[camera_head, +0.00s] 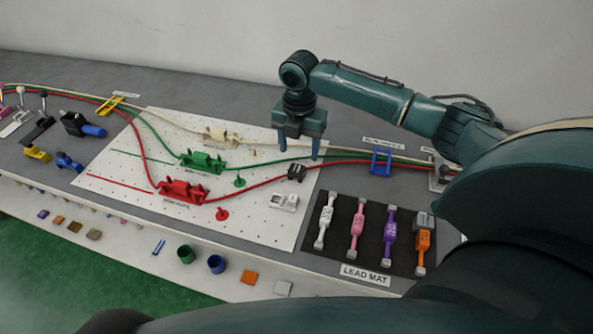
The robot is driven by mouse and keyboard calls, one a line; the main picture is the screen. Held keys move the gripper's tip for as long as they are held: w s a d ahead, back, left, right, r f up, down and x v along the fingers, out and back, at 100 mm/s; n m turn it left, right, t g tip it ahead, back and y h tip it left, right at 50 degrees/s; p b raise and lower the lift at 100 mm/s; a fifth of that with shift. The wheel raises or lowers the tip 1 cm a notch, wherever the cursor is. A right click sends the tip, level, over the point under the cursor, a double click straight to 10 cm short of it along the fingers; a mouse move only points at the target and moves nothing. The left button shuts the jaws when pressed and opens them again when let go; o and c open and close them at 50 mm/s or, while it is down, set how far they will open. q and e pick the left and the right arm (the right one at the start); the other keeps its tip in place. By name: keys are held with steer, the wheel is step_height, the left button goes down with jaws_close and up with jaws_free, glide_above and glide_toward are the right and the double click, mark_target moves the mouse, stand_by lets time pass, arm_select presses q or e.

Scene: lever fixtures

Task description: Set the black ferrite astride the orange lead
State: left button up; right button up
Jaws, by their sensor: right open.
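A small black block (297,172), which looks like the black ferrite, sits on the right part of the white pegboard. My right gripper (299,151) points down above it, with its two fingers apart and nothing between them. The orange lead (423,245) lies at the right end of the dark lead mat (342,250). A grey block (424,220) sits at the orange lead's far end; I cannot tell whether it straddles it. My left gripper is not in view.
White (324,220), pink (357,232) and purple (390,236) leads lie beside the orange one. A white block (285,201) is on the pegboard (255,228). Red and green cables run across it through red (183,192) and green (203,161) holders. A blue bracket (381,162) stands right.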

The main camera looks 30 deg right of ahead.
mark_target(297, 168)
steer(key=shift+s+a+f, duration=0.1)
steer(key=shift+a+f, duration=0.1)
steer(key=shift+f, duration=1.3)
steer(key=shift+a+f, duration=0.15)
steer(key=shift+f, duration=1.3)
steer(key=shift+c, duration=0.6)
steer(key=c, duration=1)
steer(key=shift+o, duration=0.2)
steer(key=shift+r, duration=0.1)
